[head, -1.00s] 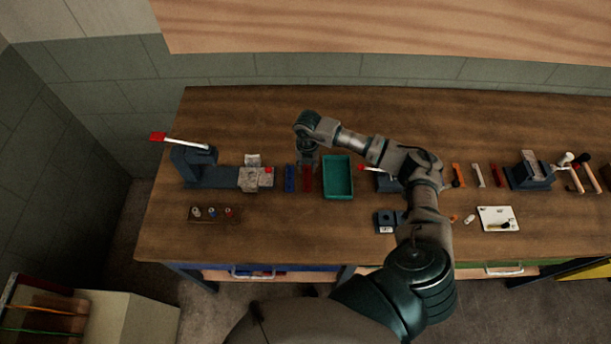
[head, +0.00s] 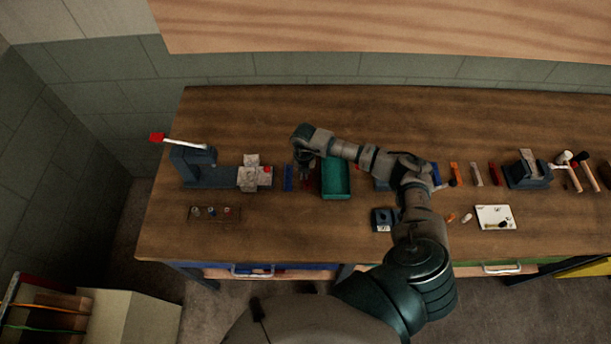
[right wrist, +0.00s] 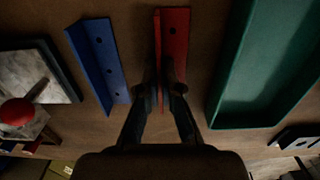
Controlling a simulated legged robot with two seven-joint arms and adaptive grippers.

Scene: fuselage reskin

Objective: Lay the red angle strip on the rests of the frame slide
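The red angle strip (right wrist: 174,35) lies on the table in the right wrist view, between a blue angle strip and a green tray. My right gripper (right wrist: 164,92) is down over its near part, one finger on each side of its upright leg. Whether the fingers press on it is too dark to tell. In the head view, my right gripper (head: 305,172) largely hides the strip. A dark blue fixture with pale metal blocks (head: 250,174), which looks like the frame slide, stands to the left; its rests are too small to make out. My left gripper is out of view.
The blue angle strip (head: 288,178) lies close left of my right gripper, and the green tray (head: 336,193) close right. A red-tipped lever (head: 180,142) rises from the left fixture. A small rack (head: 214,214) stands in front. The back of the table is clear.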

